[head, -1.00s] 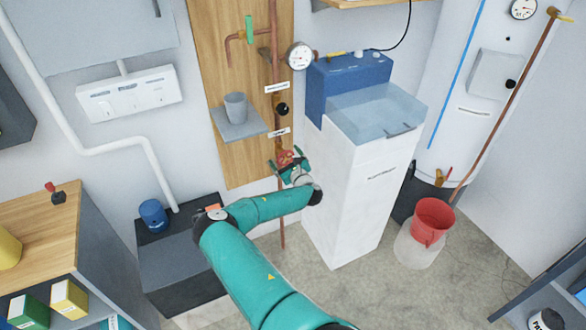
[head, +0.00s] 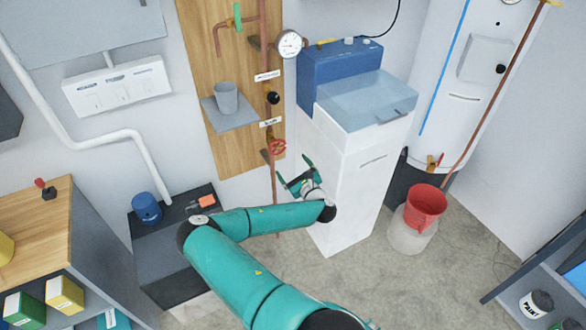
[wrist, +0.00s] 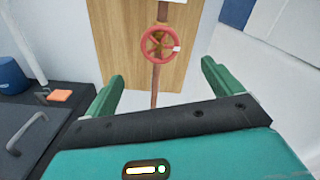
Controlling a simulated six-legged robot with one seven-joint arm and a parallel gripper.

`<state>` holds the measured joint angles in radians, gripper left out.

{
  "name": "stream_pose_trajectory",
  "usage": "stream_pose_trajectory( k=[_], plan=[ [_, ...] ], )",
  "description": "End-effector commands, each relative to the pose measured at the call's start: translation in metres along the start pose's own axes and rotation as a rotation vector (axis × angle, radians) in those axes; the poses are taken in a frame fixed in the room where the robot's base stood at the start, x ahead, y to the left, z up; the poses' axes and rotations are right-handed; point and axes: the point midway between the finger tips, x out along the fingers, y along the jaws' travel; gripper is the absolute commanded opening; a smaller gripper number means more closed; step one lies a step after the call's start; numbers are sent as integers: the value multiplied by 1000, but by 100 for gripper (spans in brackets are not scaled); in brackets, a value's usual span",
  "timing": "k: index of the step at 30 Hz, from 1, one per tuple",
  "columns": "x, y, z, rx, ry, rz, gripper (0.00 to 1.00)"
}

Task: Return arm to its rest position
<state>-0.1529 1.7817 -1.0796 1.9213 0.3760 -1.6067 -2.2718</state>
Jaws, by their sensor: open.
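My gripper (head: 294,175) is open and empty at the end of my teal arm. In the head view it is in front of the white cabinet's left side, a little below and right of a red valve wheel (head: 277,147) on a copper pipe. In the wrist view its two green fingers (wrist: 160,85) are spread wide. The red wheel (wrist: 160,43) shows beyond them, apart from both, in front of the wooden board.
A white cabinet (head: 345,190) with a blue-topped basin stands right of my gripper. A red bucket (head: 425,205) stands further right. A dark box (head: 165,262) with a blue container (head: 146,208) is at left. A wooden-topped shelf unit (head: 40,225) is at far left. Bare floor lies between.

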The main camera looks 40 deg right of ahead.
Motion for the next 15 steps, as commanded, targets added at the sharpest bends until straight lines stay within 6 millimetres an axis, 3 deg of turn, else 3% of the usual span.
stream_pose_trajectory(
  k=[11, 15],
  plan=[
    [1, -2, 2, 14, 1, -11, 91],
    [6, -12, 10, 131, 12, -95, 91]
  ],
)
